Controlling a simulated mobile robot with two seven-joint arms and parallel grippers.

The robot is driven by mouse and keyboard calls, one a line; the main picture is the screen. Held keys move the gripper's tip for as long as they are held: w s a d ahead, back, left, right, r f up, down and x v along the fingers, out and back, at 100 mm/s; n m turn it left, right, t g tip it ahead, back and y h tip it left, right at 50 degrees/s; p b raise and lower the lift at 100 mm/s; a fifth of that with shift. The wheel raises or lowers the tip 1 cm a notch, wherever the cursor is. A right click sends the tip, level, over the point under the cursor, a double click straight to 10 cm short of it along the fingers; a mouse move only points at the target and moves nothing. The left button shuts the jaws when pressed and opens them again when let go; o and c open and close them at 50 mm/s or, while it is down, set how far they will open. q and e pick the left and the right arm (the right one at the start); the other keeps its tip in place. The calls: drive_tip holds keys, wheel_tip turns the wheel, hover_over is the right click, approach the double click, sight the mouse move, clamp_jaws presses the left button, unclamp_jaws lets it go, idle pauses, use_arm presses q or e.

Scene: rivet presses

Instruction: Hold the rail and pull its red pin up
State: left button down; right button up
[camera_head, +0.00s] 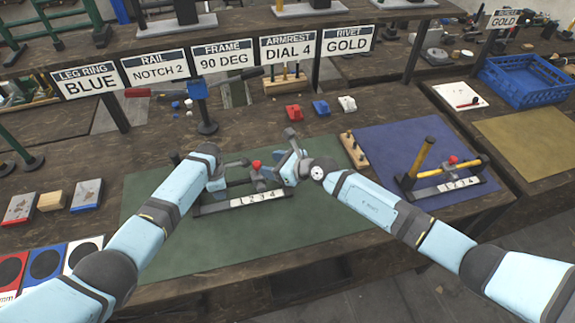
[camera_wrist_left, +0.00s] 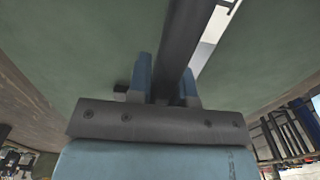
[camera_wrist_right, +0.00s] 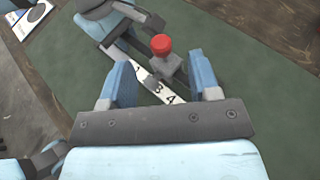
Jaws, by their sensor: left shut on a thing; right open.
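The rail (camera_head: 212,208) is a dark bar with a white number strip, lying on the green mat (camera_head: 180,245). Its red pin (camera_head: 256,165) stands upright on a grey block near the rail's middle. My left gripper (camera_head: 217,181) is shut on the rail near its left end; the left wrist view shows the dark bar (camera_wrist_left: 183,45) between the fingers. My right gripper (camera_head: 287,170) is open to the right of the pin. In the right wrist view the red pin head (camera_wrist_right: 161,44) shows beyond and between the open fingers (camera_wrist_right: 159,78), apart from them.
A second rail with yellow bars (camera_head: 445,190) and its own red pin stands on the blue mat (camera_head: 400,140) at right. A wooden peg block (camera_head: 354,150) is between the mats. Sign boards (camera_head: 155,68) stand behind; one reads "RAIL NOTCH 2".

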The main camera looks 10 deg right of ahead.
drive_tip(key=v, duration=0.6)
drive_tip(key=shift+d, duration=0.2)
drive_tip(key=shift+s+r, duration=0.1)
drive_tip(key=shift+r, duration=0.05)
